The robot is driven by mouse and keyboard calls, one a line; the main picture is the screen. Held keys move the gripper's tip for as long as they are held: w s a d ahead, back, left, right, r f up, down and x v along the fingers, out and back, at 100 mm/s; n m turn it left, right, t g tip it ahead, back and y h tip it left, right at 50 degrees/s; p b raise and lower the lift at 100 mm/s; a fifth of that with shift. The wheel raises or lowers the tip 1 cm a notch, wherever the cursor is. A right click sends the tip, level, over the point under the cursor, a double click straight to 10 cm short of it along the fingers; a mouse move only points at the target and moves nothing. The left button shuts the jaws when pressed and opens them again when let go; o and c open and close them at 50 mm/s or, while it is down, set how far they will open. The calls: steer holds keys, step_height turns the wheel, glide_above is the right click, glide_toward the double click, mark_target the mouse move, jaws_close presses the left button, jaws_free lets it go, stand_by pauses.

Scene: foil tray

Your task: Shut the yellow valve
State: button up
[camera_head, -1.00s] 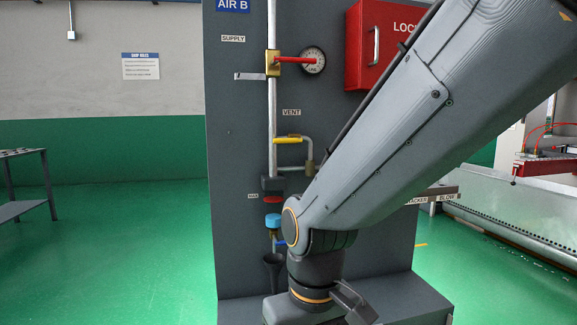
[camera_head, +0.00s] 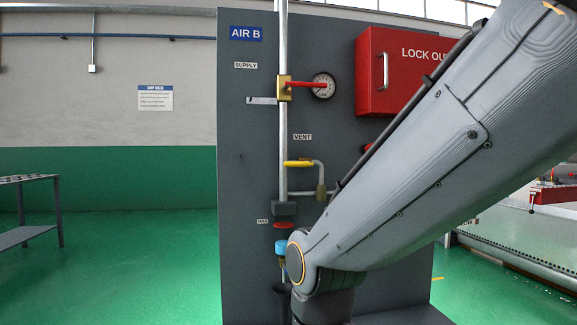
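The yellow valve (camera_head: 299,163) is a small yellow lever below the VENT label, on a short side pipe off the vertical pipe (camera_head: 283,130). Its lever lies about level, roughly along the side pipe, which bends down at its right end. My grey arm crosses the right half of the view, and its wrist is at the bottom, right of and below the valve. My gripper is below the bottom edge, out of view. The valve is not covered by the arm.
A red-handled supply valve (camera_head: 305,84) and a round gauge (camera_head: 323,86) are above. A red lockout box (camera_head: 395,70) hangs upper right on the grey panel (camera_head: 245,200). Below are a red knob (camera_head: 284,226) and a blue part (camera_head: 281,248). A table (camera_head: 40,230) stands left; green floor between is clear.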

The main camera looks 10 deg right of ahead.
jaws_close()
stand_by(0.6)
